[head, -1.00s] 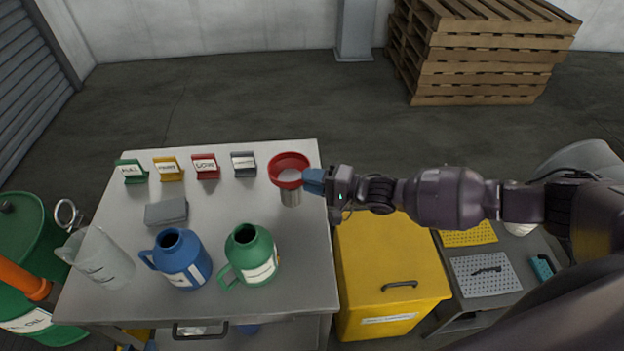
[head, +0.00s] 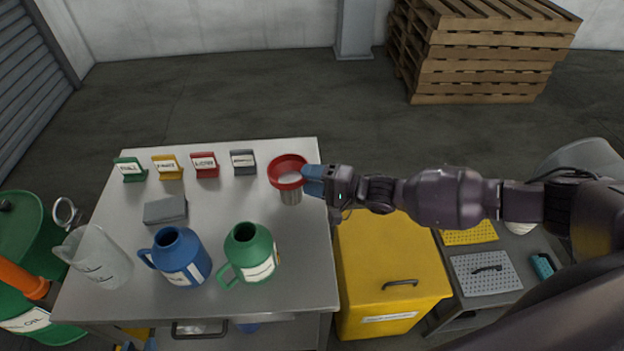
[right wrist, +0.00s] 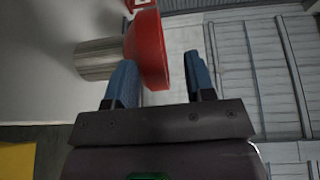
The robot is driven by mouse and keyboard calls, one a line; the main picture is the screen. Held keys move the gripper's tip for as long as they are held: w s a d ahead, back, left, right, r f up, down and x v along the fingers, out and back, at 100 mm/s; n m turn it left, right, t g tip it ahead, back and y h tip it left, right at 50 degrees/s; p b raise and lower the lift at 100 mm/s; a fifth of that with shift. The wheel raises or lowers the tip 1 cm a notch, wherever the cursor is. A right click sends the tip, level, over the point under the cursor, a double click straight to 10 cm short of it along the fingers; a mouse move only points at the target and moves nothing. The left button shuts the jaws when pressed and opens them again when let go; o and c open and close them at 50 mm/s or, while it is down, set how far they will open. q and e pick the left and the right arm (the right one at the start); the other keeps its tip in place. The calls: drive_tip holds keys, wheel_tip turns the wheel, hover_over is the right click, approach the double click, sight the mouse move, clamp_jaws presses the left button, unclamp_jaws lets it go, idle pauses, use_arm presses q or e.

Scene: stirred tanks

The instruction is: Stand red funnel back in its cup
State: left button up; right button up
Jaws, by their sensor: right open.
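The red funnel (head: 286,165) stands upright in its metal cup (head: 291,196) near the right edge of the table, with its rim above the cup. In the right wrist view the funnel (right wrist: 150,50) shows from the side, with the ribbed or brushed metal cup (right wrist: 97,60) to its left. My right gripper (head: 309,180) is at the funnel's right side. Its blue fingers (right wrist: 162,82) are apart, with the edge of the funnel's rim between them; the near finger overlaps the rim in the picture. My left gripper is not in view.
On the grey table (head: 225,205) stand a blue jug (head: 180,257), a green jug (head: 250,255), a clear beaker (head: 95,258), a grey block (head: 166,210) and several label stands. A yellow bin (head: 385,270) stands to the table's right, below my right arm.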

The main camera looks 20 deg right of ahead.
drive_tip(key=v, duration=1.2)
drive_tip(key=s+a+f+n+t+h, duration=0.1)
drive_tip(key=s+a, duration=0.1)
drive_tip(key=a, duration=0.1)
drive_tip(key=s+a+f+n+t+h, duration=0.1)
drive_tip(key=s+a+f+n, duration=0.1)
drive_tip(key=a, duration=0.1)
drive_tip(key=s+a+f+n+t+h, duration=0.1)
drive_tip(key=s+a+n, duration=0.1)
drive_tip(key=a, duration=0.1)
drive_tip(key=shift+s+a+f, duration=0.25)
drive_tip(key=shift+s+a, duration=0.05)
drive_tip(key=shift+s, duration=0.05)
drive_tip(key=s+d+f+n+h, duration=0.1)
drive_tip(key=s+d+f+h, duration=0.2)
drive_tip(key=s+d+h, duration=0.2)
drive_tip(key=s+d+f+n+g+h, duration=0.1)
drive_tip(key=s+d+f+n+h, duration=0.1)
drive_tip(key=s+d+f+h, duration=0.2)
drive_tip(key=s+d+h, duration=0.2)
drive_tip(key=d, duration=0.1)
drive_tip(key=shift+d, duration=0.4)
